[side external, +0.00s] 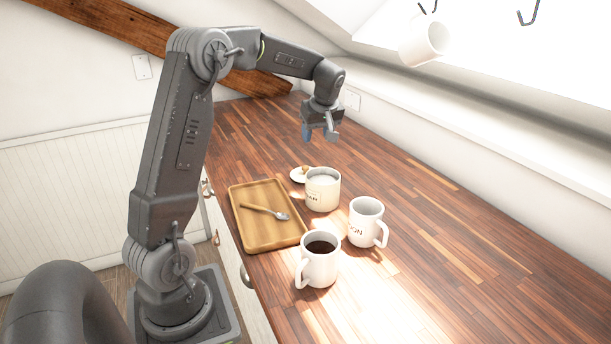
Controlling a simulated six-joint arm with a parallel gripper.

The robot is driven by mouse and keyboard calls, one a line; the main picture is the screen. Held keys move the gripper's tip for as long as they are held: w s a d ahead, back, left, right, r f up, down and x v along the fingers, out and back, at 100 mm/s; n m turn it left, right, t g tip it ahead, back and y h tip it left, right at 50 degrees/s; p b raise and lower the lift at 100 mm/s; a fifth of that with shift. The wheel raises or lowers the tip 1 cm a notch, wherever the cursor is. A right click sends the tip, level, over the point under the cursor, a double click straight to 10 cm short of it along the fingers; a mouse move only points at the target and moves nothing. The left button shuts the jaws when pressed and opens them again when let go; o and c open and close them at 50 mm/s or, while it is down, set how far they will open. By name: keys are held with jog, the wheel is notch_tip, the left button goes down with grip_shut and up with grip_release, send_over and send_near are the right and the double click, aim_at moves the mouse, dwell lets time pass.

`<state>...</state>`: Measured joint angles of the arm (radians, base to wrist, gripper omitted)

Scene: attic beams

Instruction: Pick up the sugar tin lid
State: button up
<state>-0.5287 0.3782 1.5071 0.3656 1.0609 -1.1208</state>
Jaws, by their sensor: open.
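The sugar tin lid (297,175) is a small pale disc with a wooden knob. It lies on the wooden counter behind the sugar tin, which hides part of it. The sugar tin (323,193) is cream-coloured, stands upright without its lid and shows white contents inside. My gripper (319,136) is open and empty, pointing down. It hangs above the counter, beyond the lid and tin in this view, and is apart from both.
A wooden tray (253,233) with a spoon (265,211) lies left of the tin. A mug of dark drink (319,262) and a white mug (364,226) stand in front. Another mug (424,40) hangs from a hook, upper right. The counter's (450,230) right side is clear.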

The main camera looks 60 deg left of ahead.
send_near(305, 166)
jog(key=f, duration=0.3)
jog(key=shift+w+a+n, duration=0.15)
jog(key=shift+a+n, duration=0.15)
jog(key=shift+n, duration=0.1)
jog(key=shift+x, duration=3.1)
jog(key=shift+a, duration=0.15)
jog(key=shift+r, duration=0.1)
grip_shut()
